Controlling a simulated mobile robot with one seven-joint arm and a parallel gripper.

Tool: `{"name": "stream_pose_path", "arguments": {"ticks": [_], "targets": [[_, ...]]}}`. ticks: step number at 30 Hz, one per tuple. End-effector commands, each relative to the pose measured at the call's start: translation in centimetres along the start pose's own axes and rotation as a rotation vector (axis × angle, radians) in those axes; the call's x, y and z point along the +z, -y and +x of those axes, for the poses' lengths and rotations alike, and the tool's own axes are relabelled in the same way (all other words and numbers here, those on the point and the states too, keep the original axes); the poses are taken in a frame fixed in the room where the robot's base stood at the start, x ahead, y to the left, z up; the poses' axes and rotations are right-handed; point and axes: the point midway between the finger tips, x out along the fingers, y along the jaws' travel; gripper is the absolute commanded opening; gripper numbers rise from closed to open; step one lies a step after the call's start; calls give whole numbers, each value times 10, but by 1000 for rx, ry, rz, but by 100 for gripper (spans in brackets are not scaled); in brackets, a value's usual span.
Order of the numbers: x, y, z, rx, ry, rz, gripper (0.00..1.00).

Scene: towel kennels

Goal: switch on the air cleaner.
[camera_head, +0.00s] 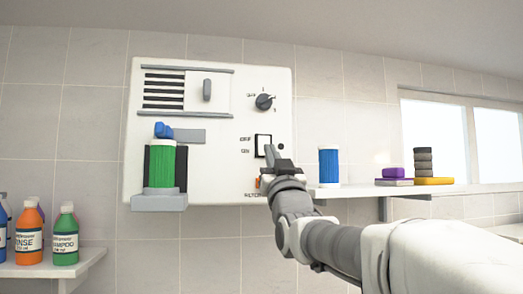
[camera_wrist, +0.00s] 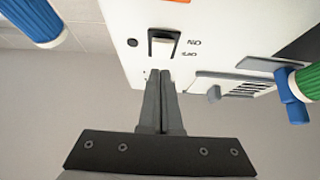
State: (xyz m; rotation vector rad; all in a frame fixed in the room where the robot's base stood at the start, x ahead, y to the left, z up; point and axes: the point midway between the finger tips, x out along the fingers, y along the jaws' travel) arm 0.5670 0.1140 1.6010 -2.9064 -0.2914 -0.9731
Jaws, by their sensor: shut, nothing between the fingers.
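The air cleaner (camera_head: 222,84) is a white wall panel with a vent, a dial and a white rocker switch (camera_head: 262,141) in a black frame, marked OFF above and ON below. My gripper (camera_head: 268,149) is shut and empty, its fingertips overlapping the switch's lower right in the head view. In the wrist view the panel is upside down; the rocker (camera_wrist: 163,47) lies just beyond the closed fingertips (camera_wrist: 160,73). I cannot tell whether the tips touch the panel, or which way the rocker is tipped. My gripper hides part of the panel's lower right, including an orange part.
A green canister (camera_head: 181,168) stands on the panel's lower-left ledge (camera_head: 159,202). A right shelf (camera_head: 355,191) holds a blue canister (camera_head: 329,167) and stacked dark, purple and yellow items. Several bottles (camera_head: 65,237) stand on a low left shelf.

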Motion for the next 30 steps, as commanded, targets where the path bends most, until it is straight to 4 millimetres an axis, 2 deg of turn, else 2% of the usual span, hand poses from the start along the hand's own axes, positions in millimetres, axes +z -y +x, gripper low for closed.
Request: {"name": "stream_pose_path", "arguments": {"ticks": [3,9,22,30], "targets": [[11,0,11,-1,2,0,0],[20,0,18,0,1,1,0],[22,0,19,0,-3,1,0],[36,0,20,0,-83,0,0]]}}
